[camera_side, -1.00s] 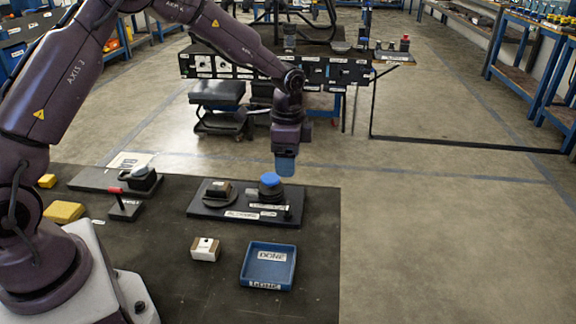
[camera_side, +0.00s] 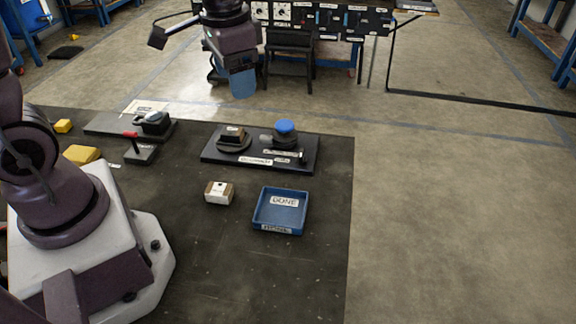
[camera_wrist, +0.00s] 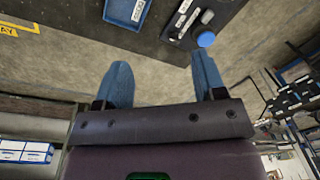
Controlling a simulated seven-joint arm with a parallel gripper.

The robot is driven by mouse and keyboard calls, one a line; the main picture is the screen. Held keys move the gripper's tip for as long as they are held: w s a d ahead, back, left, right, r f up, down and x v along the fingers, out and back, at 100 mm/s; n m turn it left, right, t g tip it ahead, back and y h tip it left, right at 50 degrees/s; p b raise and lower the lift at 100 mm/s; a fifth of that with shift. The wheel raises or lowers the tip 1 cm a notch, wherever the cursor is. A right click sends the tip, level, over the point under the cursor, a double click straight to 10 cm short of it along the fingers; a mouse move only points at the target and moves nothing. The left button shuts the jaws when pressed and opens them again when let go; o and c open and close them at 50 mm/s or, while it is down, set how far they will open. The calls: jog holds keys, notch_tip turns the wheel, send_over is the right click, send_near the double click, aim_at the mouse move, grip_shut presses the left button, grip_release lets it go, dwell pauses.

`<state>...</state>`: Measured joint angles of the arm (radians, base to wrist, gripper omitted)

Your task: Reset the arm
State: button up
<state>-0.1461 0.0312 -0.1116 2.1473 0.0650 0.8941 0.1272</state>
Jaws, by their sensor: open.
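My gripper (camera_side: 243,85) hangs in the air beyond the far edge of the dark table, well clear of everything on it. In the wrist view my gripper (camera_wrist: 163,85) shows two blue fingers spread apart with nothing between them. On the table stands a black board (camera_side: 225,157) with a blue-topped round part (camera_side: 285,128) and a small brown-and-black block on a round disc (camera_side: 234,137). The blue-topped part also shows in the wrist view (camera_wrist: 206,39).
A blue tray marked DONE (camera_side: 281,222) and a small white-and-brown box (camera_side: 219,192) sit nearer the front. A workbench (camera_side: 325,18) stands behind. The floor at right is clear.

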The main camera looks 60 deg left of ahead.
jog(key=s+d+r+n+t, duration=0.1)
jog(key=s+r+t, duration=0.3)
jog(key=s+r, duration=0.4)
jog(key=shift+s+d+t+h, duration=0.3)
jog(key=shift+s+d+t, duration=0.15)
jog(key=shift+s, duration=1.25)
